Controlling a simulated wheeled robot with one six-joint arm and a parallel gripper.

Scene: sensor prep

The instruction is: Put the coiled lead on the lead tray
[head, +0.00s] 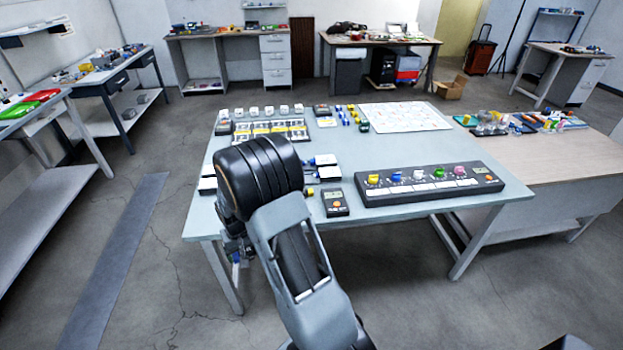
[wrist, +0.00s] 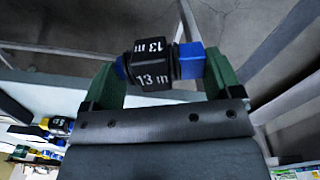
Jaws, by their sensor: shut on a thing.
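My gripper (wrist: 163,68) has green fingers in the wrist view, shut on a black block marked "13 m" (wrist: 153,78) with blue ends. In the head view my arm mostly hides the gripper, which hangs low by the left front edge of the grey table (head: 460,225). I cannot clearly pick out a coiled lead, unless it is this held block. Small white trays or boxes (head: 322,173) with blue pieces lie on the table just right of my arm. I cannot tell which is the lead tray.
A dark panel with coloured knobs (head: 430,186) and a handheld meter (head: 336,203) lie along the table's front. A white marked sheet (head: 406,117) and a row of cards (head: 270,131) lie further back. A wooden-topped bench (head: 562,160) adjoins at right. Open floor lies to the left.

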